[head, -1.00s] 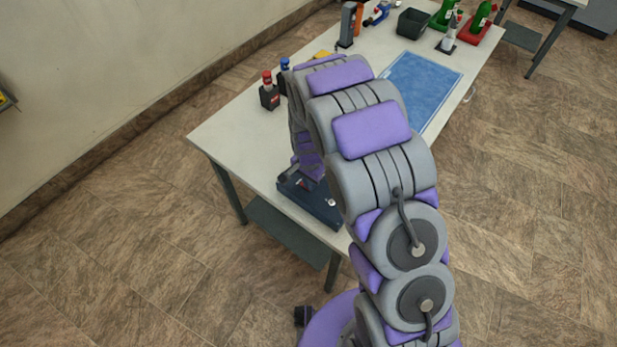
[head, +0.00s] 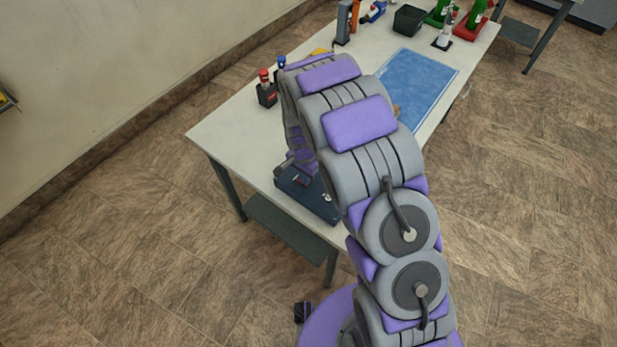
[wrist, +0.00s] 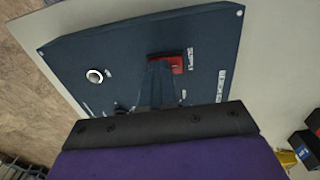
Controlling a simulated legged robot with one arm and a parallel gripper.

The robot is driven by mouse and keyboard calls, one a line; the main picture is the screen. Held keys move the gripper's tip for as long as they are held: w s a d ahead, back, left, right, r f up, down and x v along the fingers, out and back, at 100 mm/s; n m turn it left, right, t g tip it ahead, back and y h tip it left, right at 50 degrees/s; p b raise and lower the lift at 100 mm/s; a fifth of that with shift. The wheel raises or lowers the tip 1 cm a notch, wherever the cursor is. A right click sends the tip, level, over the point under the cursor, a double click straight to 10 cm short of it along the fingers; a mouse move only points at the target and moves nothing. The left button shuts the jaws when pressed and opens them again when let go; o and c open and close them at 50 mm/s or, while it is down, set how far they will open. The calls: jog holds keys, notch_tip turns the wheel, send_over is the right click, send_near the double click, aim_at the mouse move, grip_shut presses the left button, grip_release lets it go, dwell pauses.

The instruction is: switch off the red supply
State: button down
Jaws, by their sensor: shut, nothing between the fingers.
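A dark blue panel (head: 318,209) lies near the table's front corner. The wrist view shows this panel (wrist: 120,50) up close. A red switch (wrist: 178,62) on it is partly hidden behind my gripper (wrist: 161,62), whose dark fingers are shut with nothing between them. The fingertips overlap the switch's left side in the picture; I cannot tell whether they touch it. A round silver knob (wrist: 95,76) sits to the left, and a dark knob (wrist: 121,109) shows partly above the gripper's edge. In the head view my arm hides part of the panel.
The table (head: 235,130) also holds a black holder with a red top (head: 266,88), a blue-topped one (head: 281,63), a blue mat (head: 425,75), a black bin (head: 408,20) and green bottles (head: 474,15) at the back. Bare tabletop lies left of the panel.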

jog(key=shift+s+f+g, duration=0.3)
jog(key=shift+s+f, duration=0.25)
jog(key=shift+f, duration=0.15)
jog(key=shift+w+r, duration=0.2)
jog(key=shift+r, duration=0.3)
notch_tip(320, 180, up, 15)
jog(key=w, duration=0.2)
jog(key=shift+w+a+f+h, duration=0.15)
jog(key=shift+f+h, duration=0.05)
jog(key=shift+h, duration=0.2)
